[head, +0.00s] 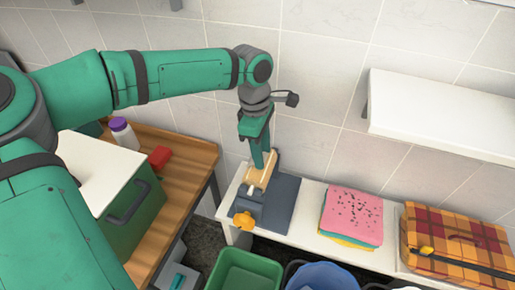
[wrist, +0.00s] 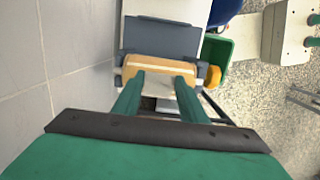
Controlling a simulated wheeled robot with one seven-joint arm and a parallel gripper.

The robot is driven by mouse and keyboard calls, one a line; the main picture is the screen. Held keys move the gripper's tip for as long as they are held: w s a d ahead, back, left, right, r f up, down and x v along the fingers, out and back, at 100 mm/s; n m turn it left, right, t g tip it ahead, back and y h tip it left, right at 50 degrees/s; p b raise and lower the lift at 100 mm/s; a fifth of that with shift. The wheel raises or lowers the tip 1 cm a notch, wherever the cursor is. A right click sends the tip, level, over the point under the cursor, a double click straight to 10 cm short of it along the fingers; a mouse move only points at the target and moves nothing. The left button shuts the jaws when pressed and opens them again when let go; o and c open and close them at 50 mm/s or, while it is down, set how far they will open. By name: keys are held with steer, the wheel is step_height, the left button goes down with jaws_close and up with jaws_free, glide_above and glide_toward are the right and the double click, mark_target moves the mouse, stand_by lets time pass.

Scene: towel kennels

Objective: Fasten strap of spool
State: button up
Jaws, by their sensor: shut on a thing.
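A tan, rounded spool (head: 262,170) sits at a blue-grey stand on the left end of the white bench, and it also shows in the wrist view (wrist: 160,67). An orange knob (head: 243,221) sticks out at the stand's front. My gripper (head: 262,163) points down over the spool. In the wrist view my gripper's two green fingers (wrist: 160,78) reach the spool's near side, with a pale flat strip (wrist: 158,88) between them. This strip looks like the strap. The fingers are shut on it. Its ends and any fastener are hidden or too small to tell.
Folded pink, yellow and teal towels (head: 351,217) and a plaid case (head: 455,240) lie to the right on the bench (head: 308,243). A white shelf (head: 440,112) juts from the wall. Green (head: 245,272) and blue bins stand in front. A green cooler (head: 132,205) is left.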

steer(key=shift+s+d+f+y, duration=0.1)
steer(key=shift+d+f+y, duration=0.1)
steer(key=shift+y, duration=0.3)
steer(key=o, duration=1.1)
steer(key=shift+r, duration=0.1)
step_height(320, 180, up, 11)
steer(key=shift+a+f, duration=0.15)
steer(key=shift+a, duration=0.1)
